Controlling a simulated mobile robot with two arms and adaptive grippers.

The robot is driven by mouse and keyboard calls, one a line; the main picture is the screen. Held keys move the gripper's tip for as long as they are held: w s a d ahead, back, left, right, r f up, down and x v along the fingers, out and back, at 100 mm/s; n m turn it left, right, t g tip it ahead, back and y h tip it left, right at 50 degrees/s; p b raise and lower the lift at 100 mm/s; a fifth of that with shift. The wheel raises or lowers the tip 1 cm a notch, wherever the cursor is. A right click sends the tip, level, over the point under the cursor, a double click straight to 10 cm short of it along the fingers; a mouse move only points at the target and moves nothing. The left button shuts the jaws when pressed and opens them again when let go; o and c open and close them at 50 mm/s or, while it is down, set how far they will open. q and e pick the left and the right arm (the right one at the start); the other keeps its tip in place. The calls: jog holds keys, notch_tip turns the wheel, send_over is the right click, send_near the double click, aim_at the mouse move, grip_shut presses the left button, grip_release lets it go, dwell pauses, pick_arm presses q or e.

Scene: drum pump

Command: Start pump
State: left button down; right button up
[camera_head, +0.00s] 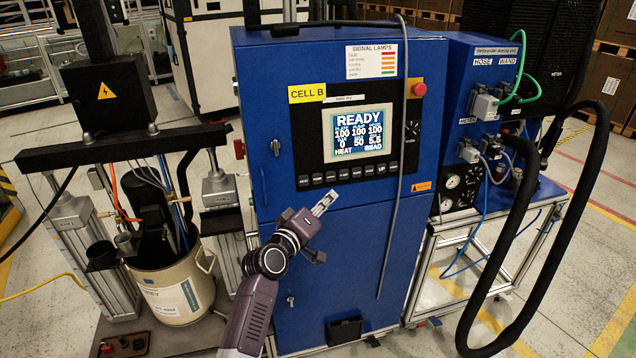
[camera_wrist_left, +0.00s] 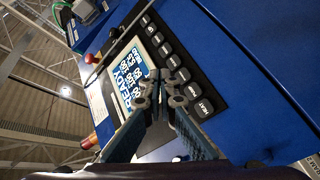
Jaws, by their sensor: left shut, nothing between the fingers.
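The blue pump control cabinet (camera_head: 275,95) stands upright in the middle of the head view. Its screen (camera_head: 358,132) reads READY, with rows of numbers below. A row of dark buttons (camera_head: 350,174) runs under the screen; it also shows in the left wrist view (camera_wrist_left: 172,58). A red knob (camera_head: 419,90) sits at the panel's upper right. My left gripper (camera_head: 325,203) is shut and empty, in front of the cabinet just below the button row. In the left wrist view its fingertips (camera_wrist_left: 162,90) overlap the screen (camera_wrist_left: 130,80) and buttons; contact cannot be told. My right gripper is not in view.
A drum (camera_head: 178,290) stands under the press frame at the left. A grey cable (camera_head: 396,220) hangs down the cabinet front, right of the gripper. A thick black hose (camera_head: 540,275) loops at the right beside the hose and meter rack (camera_head: 485,60).

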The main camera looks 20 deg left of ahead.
aim_at(317, 179)
pick_arm(q)
jog(key=w+a+b, duration=0.1)
jog(key=w+b, duration=0.1)
jog(key=w+a+f+b, duration=0.1)
jog(key=w+a+b, duration=0.1)
jog(key=w+b, duration=0.1)
jog(key=w+a+b, duration=0.2)
jog(key=shift+w+f, duration=0.2)
jog(key=shift+f, duration=0.2)
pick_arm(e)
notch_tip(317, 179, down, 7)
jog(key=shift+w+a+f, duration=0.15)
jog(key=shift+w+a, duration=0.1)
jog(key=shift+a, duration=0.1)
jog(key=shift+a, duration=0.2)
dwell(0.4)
pick_arm(q)
jog(key=shift+w+a+b, duration=0.2)
jog(key=shift+w+b, duration=0.15)
jog(key=shift+b, duration=0.15)
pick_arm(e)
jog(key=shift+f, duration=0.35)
